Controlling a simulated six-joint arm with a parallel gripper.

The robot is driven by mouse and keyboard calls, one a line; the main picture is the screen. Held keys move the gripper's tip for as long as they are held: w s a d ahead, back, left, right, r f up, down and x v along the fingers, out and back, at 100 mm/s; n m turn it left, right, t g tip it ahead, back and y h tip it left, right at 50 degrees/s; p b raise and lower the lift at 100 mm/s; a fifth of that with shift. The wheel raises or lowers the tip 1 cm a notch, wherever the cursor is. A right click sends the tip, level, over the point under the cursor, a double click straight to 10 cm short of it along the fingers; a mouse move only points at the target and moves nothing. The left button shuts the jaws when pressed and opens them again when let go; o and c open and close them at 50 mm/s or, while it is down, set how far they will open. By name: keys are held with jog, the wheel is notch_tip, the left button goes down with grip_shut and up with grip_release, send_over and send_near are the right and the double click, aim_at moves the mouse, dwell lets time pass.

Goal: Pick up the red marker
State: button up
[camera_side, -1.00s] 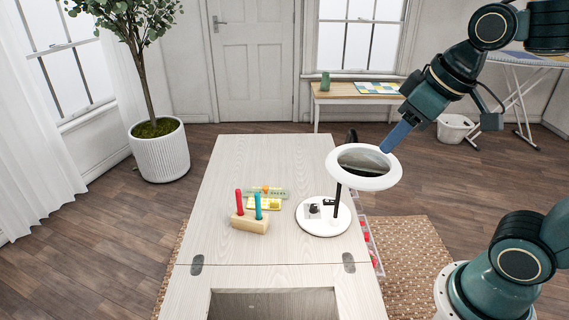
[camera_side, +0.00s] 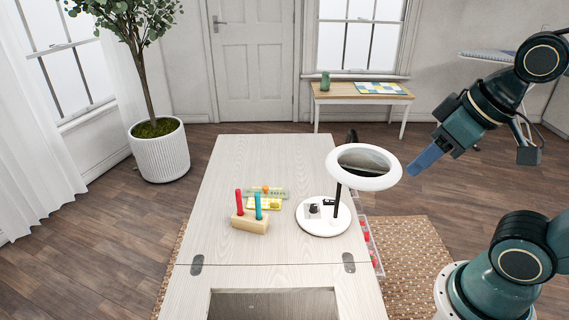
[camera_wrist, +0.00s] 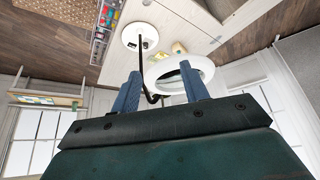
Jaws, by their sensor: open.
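The red marker (camera_side: 239,201) stands upright in a small wooden block (camera_side: 250,222) on the pale cabinet top, left of a teal marker (camera_side: 258,206) in the same block. My gripper (camera_side: 418,165) is to the right of the cabinet, in the air, well apart from the marker. In the wrist view my gripper (camera_wrist: 160,92) shows two blue fingers spread apart with nothing held between them. I cannot make out the red marker in the wrist view.
A white ring magnifier lamp (camera_side: 364,182) on a round base (camera_side: 323,217) stands between my gripper and the block. Yellow and green packets (camera_side: 265,197) lie behind the block. A recess opens in the cabinet (camera_side: 200,295) at the front.

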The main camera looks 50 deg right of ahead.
jog(key=shift+c, duration=0.6)
jog(key=shift+w, duration=0.1)
jog(key=shift+w+a+r, duration=0.1)
jog(key=shift+w+r, duration=0.15)
jog(key=shift+w, duration=0.3)
jog(key=w, duration=0.3)
jog(key=w+n, duration=0.1)
jog(key=w, duration=0.2)
jog(key=w+a+r+n, duration=0.1)
jog(key=w, duration=0.2)
jog(key=shift+w+a+r+g+y, duration=0.1)
jog(key=shift+w+g+y, duration=0.15)
jog(key=shift+g+y, duration=0.05)
jog(key=w+a+f+n, duration=0.1)
jog(key=w+f+n, duration=0.1)
jog(key=w+f, duration=0.4)
jog(key=w+a+f+n+g+y, duration=0.1)
jog(key=w+f, duration=0.5)
jog(key=w, duration=0.6)
jog(key=w+a+f+n+y, duration=0.1)
jog(key=w+f+n, duration=0.2)
jog(key=w+f, duration=0.3)
jog(key=w, duration=0.3)
jog(key=shift+w+a+f+g, duration=0.2)
jog(key=shift+a+f+g, duration=0.1)
jog(key=shift+a, duration=0.1)
jog(key=shift+f, duration=0.1)
